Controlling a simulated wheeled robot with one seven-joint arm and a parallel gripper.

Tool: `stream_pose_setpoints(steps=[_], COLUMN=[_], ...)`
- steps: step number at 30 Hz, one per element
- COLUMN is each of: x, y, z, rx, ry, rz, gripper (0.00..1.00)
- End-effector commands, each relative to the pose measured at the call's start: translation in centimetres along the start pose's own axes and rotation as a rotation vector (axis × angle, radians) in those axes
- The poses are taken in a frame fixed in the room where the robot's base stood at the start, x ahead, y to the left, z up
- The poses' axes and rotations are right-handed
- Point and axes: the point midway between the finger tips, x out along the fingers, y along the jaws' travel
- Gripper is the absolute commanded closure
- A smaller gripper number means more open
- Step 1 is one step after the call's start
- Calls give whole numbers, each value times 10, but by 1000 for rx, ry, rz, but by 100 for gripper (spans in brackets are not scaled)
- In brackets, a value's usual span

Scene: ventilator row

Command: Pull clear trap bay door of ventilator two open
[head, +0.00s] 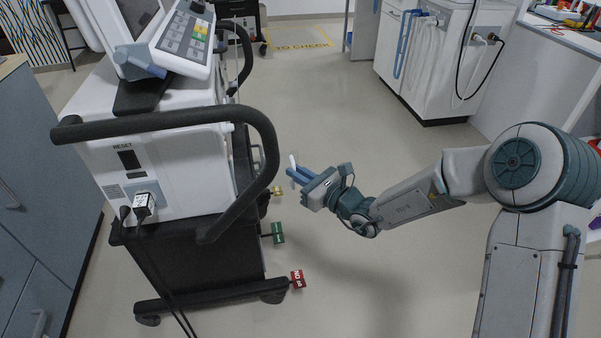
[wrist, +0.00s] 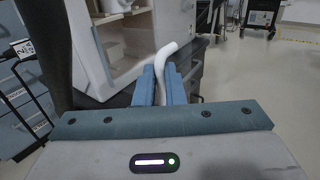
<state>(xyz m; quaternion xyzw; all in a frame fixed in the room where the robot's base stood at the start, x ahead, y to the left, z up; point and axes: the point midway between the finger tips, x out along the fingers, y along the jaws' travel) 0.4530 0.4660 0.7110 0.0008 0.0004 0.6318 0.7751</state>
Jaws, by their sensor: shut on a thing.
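The ventilator (head: 165,165) stands at the left in the head view, a white unit on a black wheeled base. Its side bay (wrist: 120,60) shows in the wrist view as a pale framed recess with white parts inside. The clear door pane is hard to make out, so I cannot tell its angle. My gripper (head: 295,174), with blue fingers, is to the right of the ventilator's side. In the wrist view its fingers (wrist: 163,85) are shut on a white bent bar (wrist: 165,58), whose upper end curves right. Where the bar joins the door is hidden.
A black push rail (head: 170,120) wraps the ventilator's near side. Coloured tagged pedals, including a red one (head: 298,279) and a green one (head: 278,232), stick out low on its right. A white machine (head: 440,55) stands behind. Floor (head: 340,120) around my gripper is clear.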

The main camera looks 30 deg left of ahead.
Motion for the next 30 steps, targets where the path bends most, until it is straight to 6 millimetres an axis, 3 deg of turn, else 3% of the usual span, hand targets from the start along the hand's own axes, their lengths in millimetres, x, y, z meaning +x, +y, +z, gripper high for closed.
stream_pose_setpoints(steps=[1, 3, 4, 13, 17, 30], x=[2, 2, 1, -5, -17, -111], y=[8, 6, 5, -6, -7, -4], z=[0, 0, 0, 0, 1, 2], rx=[2, 1, 1, 0, -1, 1], ry=[0, -1, -1, -1, 1, 1], rz=[16, 14, 12, -10, -12, -9], gripper=[100, 74, 69, 69, 69, 69])
